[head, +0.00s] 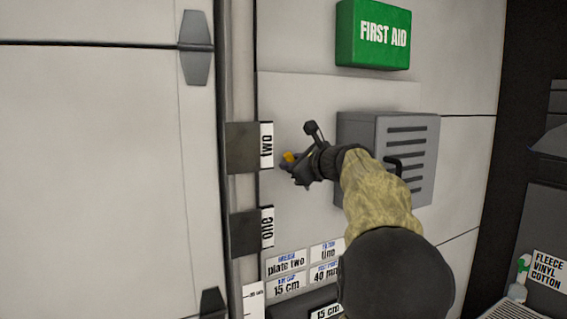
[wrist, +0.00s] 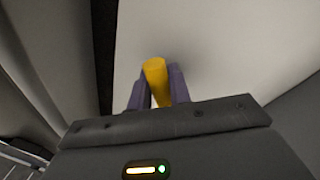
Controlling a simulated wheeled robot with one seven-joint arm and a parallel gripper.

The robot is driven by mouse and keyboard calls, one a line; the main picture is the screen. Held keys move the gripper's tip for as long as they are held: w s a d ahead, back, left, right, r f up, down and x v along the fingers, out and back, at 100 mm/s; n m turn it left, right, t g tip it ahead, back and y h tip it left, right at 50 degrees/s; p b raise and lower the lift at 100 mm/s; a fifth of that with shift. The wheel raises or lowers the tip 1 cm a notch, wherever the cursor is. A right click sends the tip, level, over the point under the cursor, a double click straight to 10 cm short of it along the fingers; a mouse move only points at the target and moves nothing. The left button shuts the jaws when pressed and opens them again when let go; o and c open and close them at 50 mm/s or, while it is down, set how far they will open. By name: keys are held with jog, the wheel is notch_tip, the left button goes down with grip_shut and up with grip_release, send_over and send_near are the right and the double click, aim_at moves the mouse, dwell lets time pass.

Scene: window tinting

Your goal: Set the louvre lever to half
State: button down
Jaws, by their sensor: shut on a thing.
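My gripper (head: 289,160) is shut on a yellow rod-like grip (head: 289,157), which looks like the lever's end, in front of the pale panel left of the slotted grey louvre box (head: 425,150). In the wrist view the yellow grip (wrist: 156,80) stands up between the two purple-grey fingers (wrist: 157,92). Its lower part and its mounting are hidden by my gripper. My forearm covers the lower left of the louvre box. No half mark for the lever is readable.
A green first aid box (head: 373,34) hangs above. Dark plates labelled two (head: 242,148) and one (head: 243,235) sit close to the left of my gripper. Small label cards (head: 286,263) are below. The white panel at far left is clear apart from its hinges.

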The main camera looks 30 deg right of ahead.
jog(key=shift+d, duration=0.2)
dwell(0.3)
jog(key=c, duration=1.3)
grip_release()
jog(key=shift+s, duration=0.15)
jog(key=s+r+b, duration=0.1)
jog(key=s+b, duration=0.1)
jog(key=s, duration=0.3)
jog(key=s+d+r+b, duration=0.1)
jog(key=s+b, duration=0.1)
jog(key=s, duration=0.4)
jog(key=s+b, duration=0.2)
jog(key=s, duration=0.4)
jog(key=shift+d+r, duration=0.4)
jog(key=shift+w, duration=0.1)
